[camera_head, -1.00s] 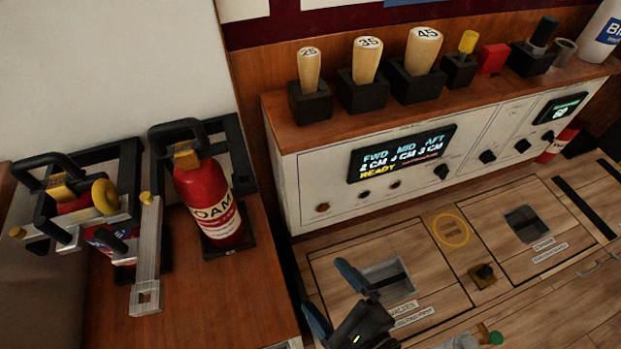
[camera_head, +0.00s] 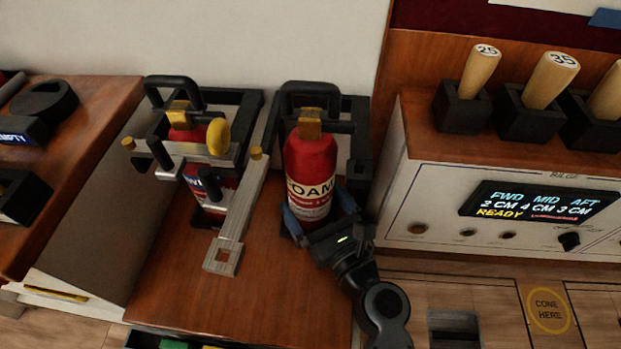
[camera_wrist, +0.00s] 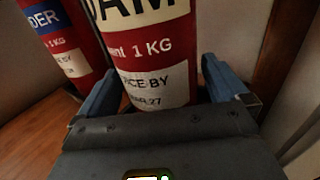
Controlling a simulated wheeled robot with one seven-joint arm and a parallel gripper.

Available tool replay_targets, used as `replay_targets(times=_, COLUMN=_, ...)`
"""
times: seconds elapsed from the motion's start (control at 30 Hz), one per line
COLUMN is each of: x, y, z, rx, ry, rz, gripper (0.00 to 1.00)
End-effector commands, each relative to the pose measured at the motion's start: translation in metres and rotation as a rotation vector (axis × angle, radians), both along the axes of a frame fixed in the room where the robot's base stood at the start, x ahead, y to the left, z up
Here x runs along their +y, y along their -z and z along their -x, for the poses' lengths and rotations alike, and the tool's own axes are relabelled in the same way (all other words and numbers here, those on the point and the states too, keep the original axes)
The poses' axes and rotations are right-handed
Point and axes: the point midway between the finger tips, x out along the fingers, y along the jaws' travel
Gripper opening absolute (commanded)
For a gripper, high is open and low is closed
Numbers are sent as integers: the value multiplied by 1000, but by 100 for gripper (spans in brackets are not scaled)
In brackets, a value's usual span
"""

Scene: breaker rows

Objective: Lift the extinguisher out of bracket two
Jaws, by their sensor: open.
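The red FOAM extinguisher (camera_head: 312,160) stands upright in the right black bracket (camera_head: 357,135), its black handle and brass-coloured valve on top. It also fills the middle of the wrist view (camera_wrist: 150,50). My gripper (camera_head: 318,212) is open, with its blue fingers on either side of the FOAM extinguisher's lower body. The wrist view also shows the fingers (camera_wrist: 160,78) apart around it; whether they touch it I cannot tell. A second red extinguisher, labelled POWDER (camera_wrist: 66,38), stands in the left black bracket (camera_head: 246,105), behind a metal frame. No bracket number is readable.
A pale metal bar (camera_head: 240,213) with a square hole lies along the left bracket's right side. A yellow round knob (camera_head: 218,137) sits before the POWDER extinguisher. A white control panel (camera_head: 440,205) stands close on the right. The wooden top (camera_head: 285,290) in front is clear.

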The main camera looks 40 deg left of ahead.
Motion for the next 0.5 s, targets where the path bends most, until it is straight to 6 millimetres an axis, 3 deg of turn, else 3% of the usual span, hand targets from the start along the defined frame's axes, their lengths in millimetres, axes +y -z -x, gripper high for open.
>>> replay_targets(times=0.13, x=14, y=0, z=-6, rx=-1, ry=0, rz=0, gripper=100)
replay_targets(times=0.4, x=16, y=0, z=-7, rx=0, ry=0, rz=1, gripper=100)
replay_targets(times=0.5, x=15, y=0, z=-7, rx=0, ry=0, rz=1, gripper=90)
